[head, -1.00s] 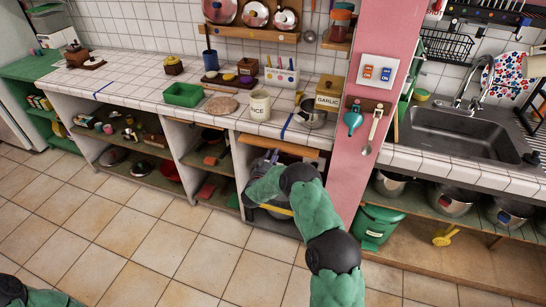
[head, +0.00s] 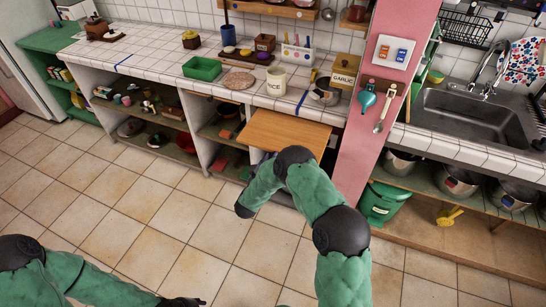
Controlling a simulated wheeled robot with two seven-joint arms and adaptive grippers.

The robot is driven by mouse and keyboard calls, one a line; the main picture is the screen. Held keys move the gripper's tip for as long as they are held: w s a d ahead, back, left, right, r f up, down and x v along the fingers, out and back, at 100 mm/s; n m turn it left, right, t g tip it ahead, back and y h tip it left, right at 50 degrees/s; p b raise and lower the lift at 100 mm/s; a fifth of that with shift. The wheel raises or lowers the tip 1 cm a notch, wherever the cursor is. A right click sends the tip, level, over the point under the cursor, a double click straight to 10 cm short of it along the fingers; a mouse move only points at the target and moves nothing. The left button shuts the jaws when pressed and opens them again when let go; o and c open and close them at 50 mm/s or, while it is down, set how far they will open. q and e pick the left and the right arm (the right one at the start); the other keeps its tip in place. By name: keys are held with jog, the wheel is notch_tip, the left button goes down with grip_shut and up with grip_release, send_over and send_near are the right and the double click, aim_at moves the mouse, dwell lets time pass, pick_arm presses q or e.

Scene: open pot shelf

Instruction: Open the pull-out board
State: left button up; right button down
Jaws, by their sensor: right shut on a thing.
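The pull-out board (head: 287,133) is a flat wooden panel just under the tiled counter, left of the pink post. It sticks out over the floor with much of its top showing. My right arm reaches across to its front edge. My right gripper (head: 266,161) is shut on the board there, with its fingers mostly hidden behind my arm. My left gripper (head: 185,302) shows only as a dark tip at the bottom edge, low over the floor and away from the board; its opening cannot be made out.
The counter above holds a RICE jar (head: 275,79), a GARLIC box (head: 345,70), a metal pot (head: 323,93) and a green tray (head: 202,69). A green bin (head: 381,203) stands right of the pink post (head: 372,105). The tiled floor in front is clear.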

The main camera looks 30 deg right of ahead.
jog(key=shift+w+r, duration=0.15)
jog(key=shift+r, duration=0.2)
jog(key=c, duration=0.9)
grip_release()
jog(key=shift+c, duration=0.2)
jog(key=shift+f, duration=0.1)
jog(key=shift+f, duration=0.1)
jog(key=v, duration=1.2)
